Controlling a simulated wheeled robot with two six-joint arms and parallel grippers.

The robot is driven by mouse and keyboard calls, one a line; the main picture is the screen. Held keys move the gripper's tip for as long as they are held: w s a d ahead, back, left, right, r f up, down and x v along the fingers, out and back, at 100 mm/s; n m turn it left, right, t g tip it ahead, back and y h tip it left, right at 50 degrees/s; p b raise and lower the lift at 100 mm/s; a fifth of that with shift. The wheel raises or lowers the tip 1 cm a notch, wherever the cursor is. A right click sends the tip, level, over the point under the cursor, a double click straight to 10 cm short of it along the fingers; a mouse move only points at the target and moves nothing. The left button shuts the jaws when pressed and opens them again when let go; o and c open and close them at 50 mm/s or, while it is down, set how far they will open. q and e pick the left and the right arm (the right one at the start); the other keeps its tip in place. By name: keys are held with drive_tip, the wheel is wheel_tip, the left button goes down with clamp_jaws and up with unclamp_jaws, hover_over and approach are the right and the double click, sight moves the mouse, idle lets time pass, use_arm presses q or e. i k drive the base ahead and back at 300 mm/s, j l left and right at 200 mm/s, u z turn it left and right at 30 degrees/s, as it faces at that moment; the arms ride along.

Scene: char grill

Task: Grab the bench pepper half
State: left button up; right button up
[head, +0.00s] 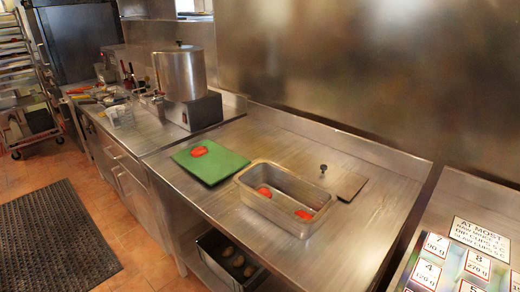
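A red pepper half (199,151) lies on a green cutting board (226,161) on the steel bench. Neither of my grippers shows in the head view.
A flat metal lid with a black knob (346,183) lies behind the pan. A large metal pot (180,74) stands at the back left. A dark bin with round items (231,263) sits below the bench. Numbered weight labels (478,264) are at right.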

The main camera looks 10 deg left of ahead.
sight(200, 151)
drive_tip(key=j+z, duration=0.75)
drive_tip(key=k+j+z, duration=0.15)
drive_tip(key=j+z, duration=0.2)
drive_tip(key=j, duration=0.2)
drive_tip(key=k+j+z, duration=0.1)
drive_tip(key=j+z, duration=0.3)
drive_tip(key=k+j+z, duration=0.2)
drive_tip(key=j+z, duration=0.15)
